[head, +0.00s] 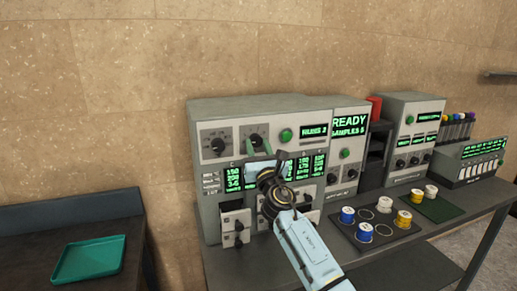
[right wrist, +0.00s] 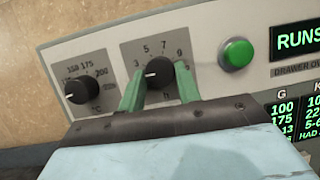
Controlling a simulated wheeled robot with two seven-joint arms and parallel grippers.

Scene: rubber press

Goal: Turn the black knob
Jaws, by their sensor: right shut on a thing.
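The panel of the grey machine (head: 250,122) has two black knobs side by side. The right-hand black knob (right wrist: 160,72) sits on a dial marked 3, 5, 7, 9 and h, and its white pointer line faces left, below the 3. My right gripper (right wrist: 159,86) has its green fingers on either side of this knob and is shut on it. In the head view my right gripper (head: 258,147) reaches up to the panel and partly covers the knob. The left-hand black knob (right wrist: 81,91), on a temperature dial, stands clear of the fingers. My left gripper is not in view.
A green button (right wrist: 236,54) is just right of the held knob, beside a lit display (right wrist: 298,38). Small drawers sit below the panel. A tray of blue, white and yellow pucks (head: 375,241) lies right of my arm. A teal tray (head: 90,259) is at the left.

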